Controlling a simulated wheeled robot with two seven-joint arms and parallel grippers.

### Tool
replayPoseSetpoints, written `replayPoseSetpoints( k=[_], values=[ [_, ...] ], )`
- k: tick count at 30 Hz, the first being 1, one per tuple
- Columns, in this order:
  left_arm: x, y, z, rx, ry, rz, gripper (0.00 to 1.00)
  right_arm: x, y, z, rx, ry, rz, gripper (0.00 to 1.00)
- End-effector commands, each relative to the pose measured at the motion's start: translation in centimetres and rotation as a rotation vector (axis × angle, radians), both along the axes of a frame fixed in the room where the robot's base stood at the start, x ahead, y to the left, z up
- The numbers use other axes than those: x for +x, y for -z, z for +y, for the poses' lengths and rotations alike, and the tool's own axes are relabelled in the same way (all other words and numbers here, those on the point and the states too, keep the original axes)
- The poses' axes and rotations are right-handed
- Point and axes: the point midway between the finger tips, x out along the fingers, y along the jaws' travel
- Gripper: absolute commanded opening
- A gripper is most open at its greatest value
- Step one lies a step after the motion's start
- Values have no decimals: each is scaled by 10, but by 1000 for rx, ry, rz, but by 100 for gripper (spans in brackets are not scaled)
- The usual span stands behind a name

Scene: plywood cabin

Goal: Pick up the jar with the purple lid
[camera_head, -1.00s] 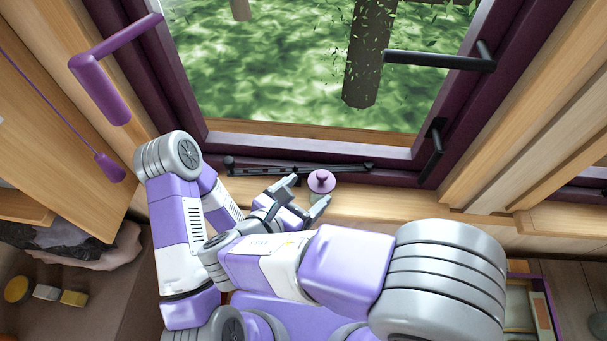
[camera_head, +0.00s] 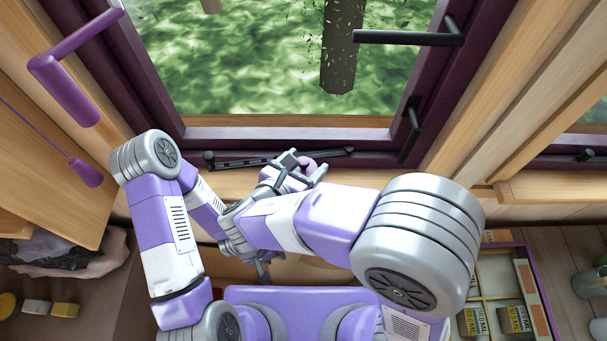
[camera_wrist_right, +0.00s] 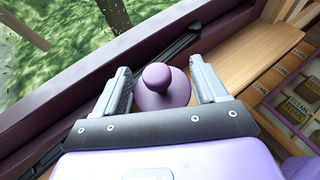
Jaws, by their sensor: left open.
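The jar with the purple lid (camera_head: 307,163) stands on the wooden sill below the window, partly hidden by my right gripper in the head view. In the right wrist view its round purple lid and knob (camera_wrist_right: 158,80) sit between the two fingers; the jar body is hidden under the lid. My right gripper (camera_head: 304,167) is open, with one finger on each side of the lid; whether they touch the jar I cannot tell. My left gripper (camera_head: 262,270) is lower in the head view, open, away from the jar and mostly hidden behind my right arm.
A black window stay (camera_head: 235,162) lies along the sill behind the jar. The purple window frame (camera_head: 260,134) rises just beyond. A divided box with small cartons (camera_head: 505,320) is at lower right. The sill right of the jar is clear.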

Motion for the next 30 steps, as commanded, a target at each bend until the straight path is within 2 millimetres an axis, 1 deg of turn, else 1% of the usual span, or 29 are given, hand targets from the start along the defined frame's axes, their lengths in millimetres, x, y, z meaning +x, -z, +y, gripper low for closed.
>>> replayPoseSetpoints(
  k=[1,6,7,14,20,23,30],
  values=[
    [0,0,0,0,0,0,43,0,0,0,0,0,0,63],
    [0,0,0,0,0,0,43,0,0,0,0,0,0,37],
    [0,0,0,0,0,0,43,0,0,0,1,0,0,36],
    [0,0,0,0,0,0,43,0,-1,0,1,0,0,36],
    [0,-8,0,0,0,0,43,-1,-8,0,1,0,0,36],
    [0,-15,0,0,0,0,43,-2,-15,-1,1,3,-1,36],
    [0,-43,0,0,0,0,43,-2,-45,-1,1,4,-1,36]
  ],
)
